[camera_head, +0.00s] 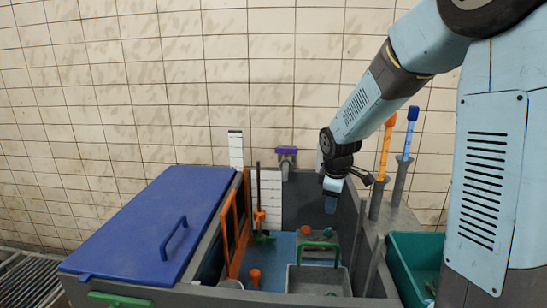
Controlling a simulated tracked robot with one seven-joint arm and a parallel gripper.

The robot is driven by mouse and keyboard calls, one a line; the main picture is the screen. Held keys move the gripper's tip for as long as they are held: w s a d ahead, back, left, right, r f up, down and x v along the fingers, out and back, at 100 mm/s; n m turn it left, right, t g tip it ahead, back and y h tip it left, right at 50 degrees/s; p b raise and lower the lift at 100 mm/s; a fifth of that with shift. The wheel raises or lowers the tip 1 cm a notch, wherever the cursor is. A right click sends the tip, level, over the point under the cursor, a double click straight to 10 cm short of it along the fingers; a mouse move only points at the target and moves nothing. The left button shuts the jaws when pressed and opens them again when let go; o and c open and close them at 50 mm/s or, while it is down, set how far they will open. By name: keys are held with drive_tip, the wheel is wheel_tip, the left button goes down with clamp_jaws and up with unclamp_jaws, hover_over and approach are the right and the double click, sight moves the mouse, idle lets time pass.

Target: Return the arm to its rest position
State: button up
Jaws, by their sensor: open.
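My light blue and dark grey arm (370,95) comes in from the upper right, bends at an elbow at the top, and slopes down to the left. My gripper (332,190) hangs at its lower end, pointing down over the right part of the open grey tank. It looks empty and apart from the things below it. The fingers are small and seen partly edge-on, so the gap between them is hard to make out.
The blue lid (150,225) covers the tank's left side. An orange frame (236,225) stands beside it. A grey bin with a green handle (318,270) sits below my gripper. Orange (387,145) and blue (408,132) handled tools stand right of it, near a teal crate (412,262).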

drive_tip(key=s+d+r+m+t, duration=0.1)
drive_tip(key=s+r+m, duration=0.5)
drive_tip(key=s, duration=0.7)
drive_tip(key=s+d+r+m+t, duration=0.1)
drive_tip(key=s+d+r+m, duration=0.2)
drive_tip(key=s+r+m, duration=0.4)
drive_tip(key=s+r, duration=0.2)
drive_tip(key=s, duration=0.5)
drive_tip(key=shift+d+r+t+y, duration=0.15)
drive_tip(key=shift+d+t+y, duration=0.15)
drive_tip(key=shift+d, duration=0.1)
idle(0.5)
